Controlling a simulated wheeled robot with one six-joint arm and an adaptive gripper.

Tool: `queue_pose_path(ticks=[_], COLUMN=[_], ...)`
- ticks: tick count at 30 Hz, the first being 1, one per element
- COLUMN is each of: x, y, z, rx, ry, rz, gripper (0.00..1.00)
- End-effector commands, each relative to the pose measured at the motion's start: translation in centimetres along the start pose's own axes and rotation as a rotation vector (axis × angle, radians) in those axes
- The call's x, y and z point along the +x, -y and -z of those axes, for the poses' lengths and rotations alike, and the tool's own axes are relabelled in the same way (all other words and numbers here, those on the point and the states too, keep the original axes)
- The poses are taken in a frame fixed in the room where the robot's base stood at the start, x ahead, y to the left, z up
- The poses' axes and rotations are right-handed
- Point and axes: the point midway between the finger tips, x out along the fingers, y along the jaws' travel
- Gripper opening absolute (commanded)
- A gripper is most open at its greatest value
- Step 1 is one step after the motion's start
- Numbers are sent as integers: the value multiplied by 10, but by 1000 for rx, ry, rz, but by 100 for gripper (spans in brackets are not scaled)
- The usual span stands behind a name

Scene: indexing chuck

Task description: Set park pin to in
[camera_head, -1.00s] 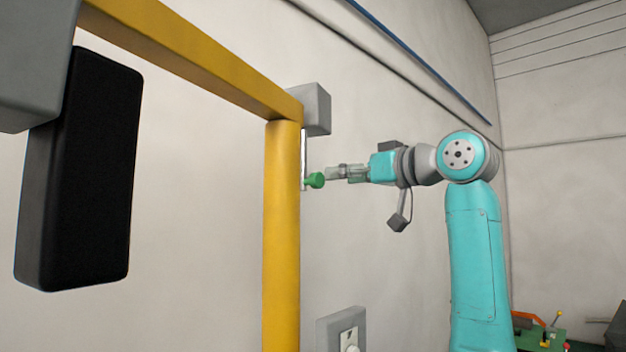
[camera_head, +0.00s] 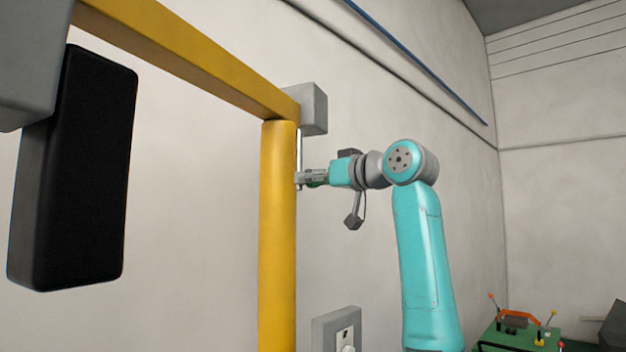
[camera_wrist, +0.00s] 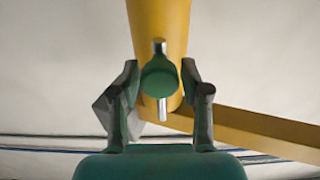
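The green round knob (camera_wrist: 160,76), which I take to be the park pin's handle, sits in front of a silver rod (camera_wrist: 162,108) beside the yellow post (camera_wrist: 178,22). My gripper (camera_wrist: 160,84) has its fingers on either side of the knob. Gaps show between the knob and both fingers, so it is open around it. In the head view my gripper (camera_head: 305,179) is beside the yellow post (camera_head: 278,240), and its fingers mostly hide the knob. The rod (camera_head: 299,150) hangs below a grey box (camera_head: 309,108).
A yellow beam (camera_head: 190,55) joins the post top. A large black block (camera_head: 75,165) hangs at the left. A grey wall box (camera_head: 337,330) is below my arm. A green machine with levers (camera_head: 515,335) stands at the lower right. Bare wall lies behind.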

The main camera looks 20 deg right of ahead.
Motion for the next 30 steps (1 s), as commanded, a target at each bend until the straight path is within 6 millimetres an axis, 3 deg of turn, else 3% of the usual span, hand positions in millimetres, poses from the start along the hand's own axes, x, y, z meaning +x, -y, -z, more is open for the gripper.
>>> queue_pose_path(ticks=[1, 4, 5, 11, 21, 29, 30], x=[0, 0, 0, 0, 0, 0, -1], y=[0, 0, 0, 0, 0, 0, 0], z=[0, 0, 0, 2, 34, 36, 36], rx=[0, 0, 0, 0, 0, -1, -1], ry=[0, 0, 0, 0, 0, -5, -6], rz=[0, 0, 0, 0, 0, -2, -2], gripper=[26, 1, 0, 0, 0, 0, 43])
